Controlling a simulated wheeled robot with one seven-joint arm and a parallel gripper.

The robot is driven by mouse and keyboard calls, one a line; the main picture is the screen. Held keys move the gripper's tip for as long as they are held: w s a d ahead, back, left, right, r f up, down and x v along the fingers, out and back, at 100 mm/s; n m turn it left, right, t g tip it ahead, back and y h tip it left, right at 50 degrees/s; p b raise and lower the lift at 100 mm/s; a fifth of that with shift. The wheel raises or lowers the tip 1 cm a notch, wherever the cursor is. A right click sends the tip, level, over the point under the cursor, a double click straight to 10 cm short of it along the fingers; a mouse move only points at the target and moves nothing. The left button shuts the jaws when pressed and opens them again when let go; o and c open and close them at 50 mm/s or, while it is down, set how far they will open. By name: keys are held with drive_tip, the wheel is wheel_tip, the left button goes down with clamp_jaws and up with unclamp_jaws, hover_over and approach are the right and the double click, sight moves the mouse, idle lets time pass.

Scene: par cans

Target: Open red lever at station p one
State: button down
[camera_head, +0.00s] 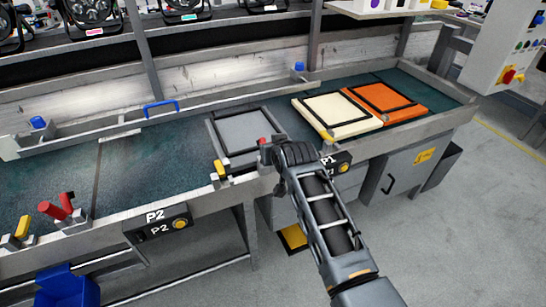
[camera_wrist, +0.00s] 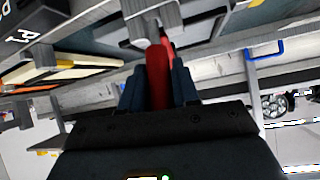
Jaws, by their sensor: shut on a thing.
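The red lever at station P1 (camera_wrist: 157,75) stands between the two dark fingers of my gripper (camera_wrist: 157,90) in the wrist view, and the fingers are shut on it. In the head view my gripper (camera_head: 272,152) is at the front edge of the bench, just left of the P1 sign (camera_head: 328,160). Only a small red tip of the lever (camera_head: 262,140) shows there; my gripper hides the rest. The lever's exact angle is hard to tell.
A grey tray (camera_head: 213,133) lies behind my gripper, with cream (camera_head: 300,107) and orange (camera_head: 420,100) trays to its right. A yellow clamp handle (camera_head: 221,168) is close on the left. Station P2 (camera_head: 157,223) has red levers (camera_head: 54,210) further left.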

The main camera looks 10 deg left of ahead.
drive_tip(key=shift+w+a+r+g+h, duration=0.2)
drive_tip(key=shift+w+g+h, duration=0.15)
drive_tip(key=shift+g, duration=0.15)
drive_tip(key=c, duration=0.9)
unclamp_jaws()
drive_tip(key=v, duration=0.7)
drive_tip(key=shift+s+r+p, duration=0.2)
drive_tip(key=shift+s+p, duration=0.05)
drive_tip(key=shift+p, duration=0.05)
drive_tip(key=shift+d, duration=0.1)
